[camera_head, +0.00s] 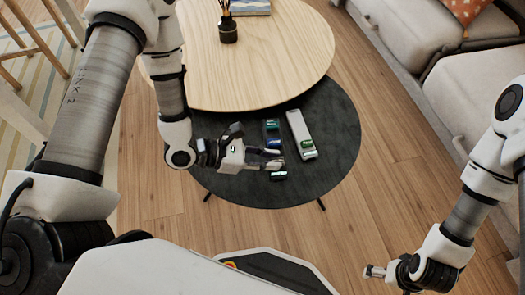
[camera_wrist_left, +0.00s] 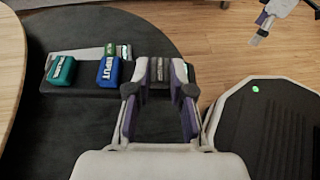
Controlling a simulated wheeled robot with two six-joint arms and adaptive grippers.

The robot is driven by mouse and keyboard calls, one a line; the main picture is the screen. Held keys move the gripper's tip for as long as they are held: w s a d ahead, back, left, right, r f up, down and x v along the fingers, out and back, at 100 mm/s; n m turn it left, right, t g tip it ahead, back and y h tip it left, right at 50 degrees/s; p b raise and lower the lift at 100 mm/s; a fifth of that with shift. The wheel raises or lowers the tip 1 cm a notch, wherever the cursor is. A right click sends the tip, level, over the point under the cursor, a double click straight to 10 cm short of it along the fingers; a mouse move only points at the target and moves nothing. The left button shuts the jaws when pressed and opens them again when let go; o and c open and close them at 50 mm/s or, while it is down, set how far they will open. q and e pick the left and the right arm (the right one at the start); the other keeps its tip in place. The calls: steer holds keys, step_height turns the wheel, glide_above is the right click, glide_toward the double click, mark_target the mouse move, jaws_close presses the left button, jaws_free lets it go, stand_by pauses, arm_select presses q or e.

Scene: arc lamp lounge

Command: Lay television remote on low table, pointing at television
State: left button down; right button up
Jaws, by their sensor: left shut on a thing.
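A dark bar-shaped remote (camera_head: 271,126) with blue and green buttons lies on the dark round table (camera_head: 335,150). In the left wrist view its blue button (camera_wrist_left: 108,70) reads INPUT. My left gripper (camera_head: 272,159) reaches across the remote from the left, its fingers (camera_wrist_left: 160,108) shut on the remote's body. The fingers hide part of it. A pale remote (camera_head: 297,122) with a green button lies beside it, apart, to the right. My right gripper (camera_head: 375,271) is at the lower right, away from the tables; its opening is unclear. No television is in view.
A higher round wooden table (camera_head: 275,65) overlaps the dark table's far side. It bears a dark reed diffuser (camera_head: 228,32) and a blue book (camera_head: 250,7). A grey sofa (camera_head: 405,35) stands at the right. Its wooden top is clear near the front edge.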

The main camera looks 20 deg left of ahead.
arm_select(q)
steer(key=f+b, duration=0.1)
steer(key=f, duration=0.2)
steer(key=f+b, duration=0.1)
steer(key=f, duration=0.2)
steer(key=f+b, duration=0.1)
steer(key=f, duration=0.2)
steer(key=shift+a, duration=0.4)
steer(key=c, duration=1.4)
jaws_free()
steer(key=shift+f, duration=0.1)
steer(key=shift+c, duration=0.2)
steer(key=o, duration=0.4)
